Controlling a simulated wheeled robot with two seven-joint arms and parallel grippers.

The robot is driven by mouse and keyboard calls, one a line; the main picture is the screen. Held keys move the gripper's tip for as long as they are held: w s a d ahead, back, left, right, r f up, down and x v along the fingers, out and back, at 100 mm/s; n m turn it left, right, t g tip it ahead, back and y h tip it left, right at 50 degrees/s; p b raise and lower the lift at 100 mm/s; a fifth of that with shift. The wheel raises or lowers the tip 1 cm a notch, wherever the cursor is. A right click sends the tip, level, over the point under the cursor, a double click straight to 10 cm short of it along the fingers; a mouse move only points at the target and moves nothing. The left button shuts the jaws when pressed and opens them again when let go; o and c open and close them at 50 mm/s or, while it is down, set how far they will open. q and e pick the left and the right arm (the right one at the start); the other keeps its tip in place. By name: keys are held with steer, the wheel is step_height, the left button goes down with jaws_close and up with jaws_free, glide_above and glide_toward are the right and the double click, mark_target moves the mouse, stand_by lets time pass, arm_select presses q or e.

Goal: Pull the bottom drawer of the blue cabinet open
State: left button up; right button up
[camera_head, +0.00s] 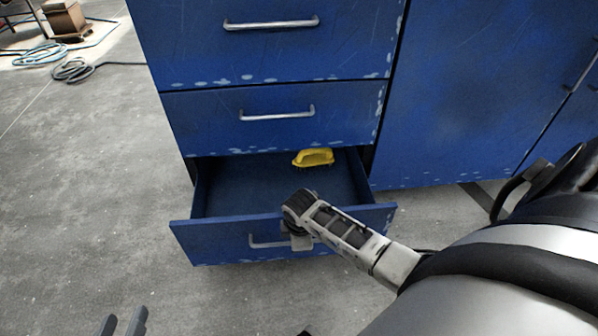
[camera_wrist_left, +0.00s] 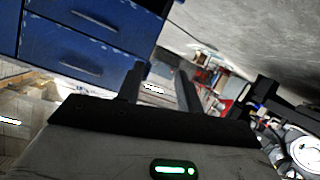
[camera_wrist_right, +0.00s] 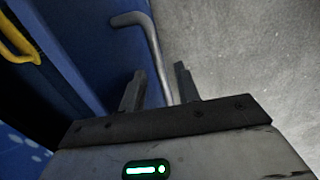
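The blue cabinet (camera_head: 270,60) has its bottom drawer (camera_head: 205,238) pulled out, with the inside showing. The drawer's metal handle (camera_head: 262,241) is partly hidden by my right gripper in the head view. In the right wrist view, the handle (camera_wrist_right: 148,45) runs between the fingers of my right gripper (camera_wrist_right: 160,72). These fingers are apart, with gaps beside the bar. My left gripper (camera_head: 123,322) is open and empty at the bottom left of the head view, away from the drawer. Its parted fingers (camera_wrist_left: 160,72) show in the left wrist view.
A yellow brush-like object (camera_head: 313,157) lies at the back of the open drawer. The two drawers above are shut. A blue cabinet door (camera_head: 470,90) stands to the right. Coiled hoses (camera_head: 72,70) and a box (camera_head: 62,17) are at the far left. The floor left of the drawer is clear.

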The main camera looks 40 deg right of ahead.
jaws_close()
arm_select(q)
steer(key=shift+r, duration=0.15)
